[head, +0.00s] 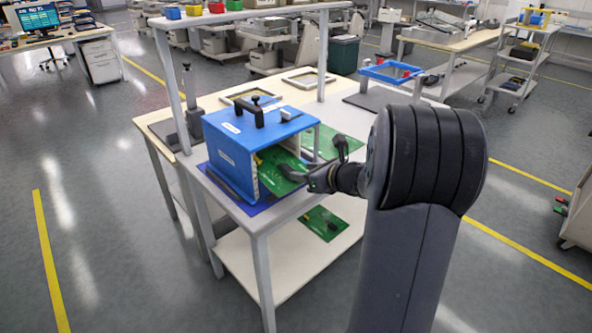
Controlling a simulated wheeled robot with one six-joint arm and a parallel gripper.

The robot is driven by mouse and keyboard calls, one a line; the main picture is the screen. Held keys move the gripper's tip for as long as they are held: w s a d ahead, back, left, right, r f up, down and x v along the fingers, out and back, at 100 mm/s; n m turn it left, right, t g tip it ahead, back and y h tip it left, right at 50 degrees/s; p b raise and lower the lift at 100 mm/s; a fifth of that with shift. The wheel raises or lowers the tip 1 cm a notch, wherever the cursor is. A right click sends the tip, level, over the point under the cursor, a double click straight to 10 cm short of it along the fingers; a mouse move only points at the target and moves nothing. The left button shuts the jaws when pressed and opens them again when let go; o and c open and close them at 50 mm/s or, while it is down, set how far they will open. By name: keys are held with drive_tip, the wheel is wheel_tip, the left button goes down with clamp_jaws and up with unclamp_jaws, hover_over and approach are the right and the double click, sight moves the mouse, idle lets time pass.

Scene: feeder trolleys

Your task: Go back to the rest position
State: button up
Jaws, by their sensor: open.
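My gripper (313,161) is in the head view, at the open right side of a blue box (228,152) on the workbench. Its jaws are spread apart. A green board (280,172) shows inside the opening of the box, just left of the jaws. I cannot tell whether the lower finger touches this board. My dark arm fills the right middle of the view and hides part of the bench.
The bench (258,226) has a lower shelf (283,273) with another green board (322,222). A blue frame (391,72) and flat frames stand behind. Posts carry an upper shelf with coloured bins. Grey floor (120,240) is free at the left.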

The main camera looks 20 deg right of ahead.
sight(289, 169)
drive_tip(key=v, duration=0.5)
drive_tip(key=shift+w, duration=0.1)
drive_tip(key=x, duration=1)
drive_tip(key=shift+w+a+f, duration=0.1)
drive_tip(key=shift+w+f, duration=0.05)
drive_tip(key=shift+w, duration=0.25)
drive_tip(key=shift+r, duration=0.2)
drive_tip(key=shift+s, duration=0.3)
